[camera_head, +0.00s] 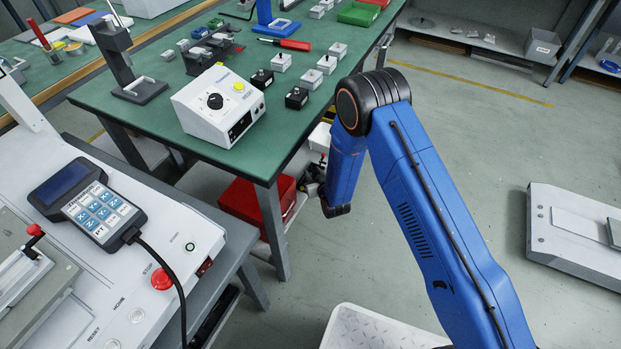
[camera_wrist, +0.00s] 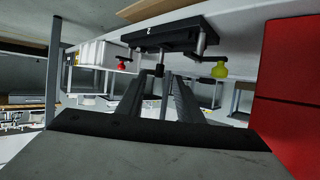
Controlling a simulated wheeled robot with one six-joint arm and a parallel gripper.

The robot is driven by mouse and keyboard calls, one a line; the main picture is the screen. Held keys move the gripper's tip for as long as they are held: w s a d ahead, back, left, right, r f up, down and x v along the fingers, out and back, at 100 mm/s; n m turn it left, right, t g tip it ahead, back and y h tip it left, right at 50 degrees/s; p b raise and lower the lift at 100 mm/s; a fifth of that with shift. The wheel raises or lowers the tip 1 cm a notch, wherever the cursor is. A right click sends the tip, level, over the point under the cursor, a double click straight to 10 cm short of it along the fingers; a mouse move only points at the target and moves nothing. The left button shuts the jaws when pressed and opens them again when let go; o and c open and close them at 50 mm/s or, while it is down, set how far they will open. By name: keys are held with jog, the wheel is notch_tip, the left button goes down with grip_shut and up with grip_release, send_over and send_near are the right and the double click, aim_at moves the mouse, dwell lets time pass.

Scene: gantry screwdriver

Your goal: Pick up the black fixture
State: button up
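The black fixture (camera_wrist: 175,37) is a dark plate with metal posts, a red knob and a yellow knob. The wrist picture appears upside down, with the fixture against a white shelf surface. In the head view, a partly hidden dark cluster with a red knob (camera_head: 313,180), on the shelf under the green table, looks like the same fixture. My gripper (camera_wrist: 157,80) is open, its two dark fingers apart and pointing towards the fixture. A small black part of the fixture shows between the fingertips in the picture; I see no contact. In the head view my forearm hides the fingers.
A red box (camera_head: 245,208) stands beside the fixture on the low shelf; a red block (camera_wrist: 290,65) is close at right in the wrist view. The green table (camera_head: 160,85) and its leg (camera_head: 272,230) border the shelf. Open floor (camera_head: 480,150) lies to the right.

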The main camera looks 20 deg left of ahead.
aim_at(310, 168)
jog(key=shift+x, duration=2.3)
jog(key=shift+w+r, duration=0.1)
jog(key=shift+r, duration=0.05)
grip_shut()
